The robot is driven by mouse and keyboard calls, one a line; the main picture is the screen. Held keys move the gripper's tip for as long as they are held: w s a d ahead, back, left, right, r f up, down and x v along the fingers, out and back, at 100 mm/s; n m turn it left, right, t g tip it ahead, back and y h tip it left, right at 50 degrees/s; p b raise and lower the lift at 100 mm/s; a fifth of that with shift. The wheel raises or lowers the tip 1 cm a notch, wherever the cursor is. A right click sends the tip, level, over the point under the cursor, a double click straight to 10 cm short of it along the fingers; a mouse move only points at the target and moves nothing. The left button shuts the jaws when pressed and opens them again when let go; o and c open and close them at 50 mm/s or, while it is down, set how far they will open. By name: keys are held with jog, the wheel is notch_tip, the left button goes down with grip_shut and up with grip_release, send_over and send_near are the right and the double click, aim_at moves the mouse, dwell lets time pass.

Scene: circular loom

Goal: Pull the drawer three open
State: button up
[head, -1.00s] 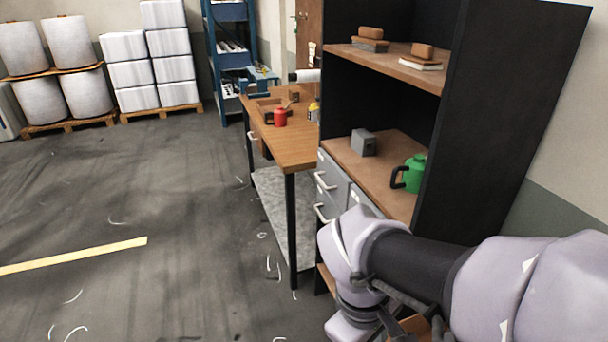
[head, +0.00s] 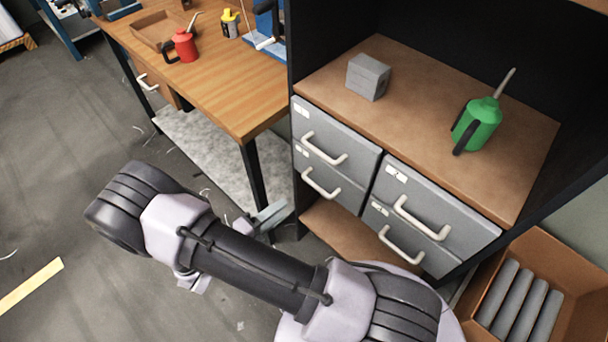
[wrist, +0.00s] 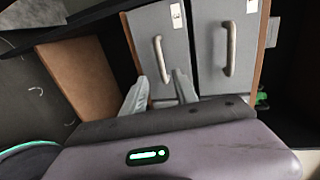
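The cabinet has grey drawers in two columns. In the head view they are the upper left drawer (head: 345,130), lower left drawer (head: 345,190), upper right drawer (head: 465,225) and lower right drawer (head: 380,225), all looking closed. My gripper (head: 268,216) is left of the lower left drawer's handle (head: 321,184). In the wrist view, turned sideways, the open, empty gripper (wrist: 160,92) has a drawer handle (wrist: 160,60) ahead between its fingers, apparently untouched. Another handle (wrist: 229,50) is to the right.
A grey block (head: 369,77) and green oil can (head: 478,124) stand on the cabinet top. A wooden workbench (head: 225,80) with a red can (head: 184,46) is left. A box of grey rolls (head: 570,270) is right.

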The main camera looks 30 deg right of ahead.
aim_at(315, 184)
jog(key=shift+b+x, duration=2)
jog(key=shift+x, duration=5.55)
jog(key=shift+s, duration=0.1)
grip_shut()
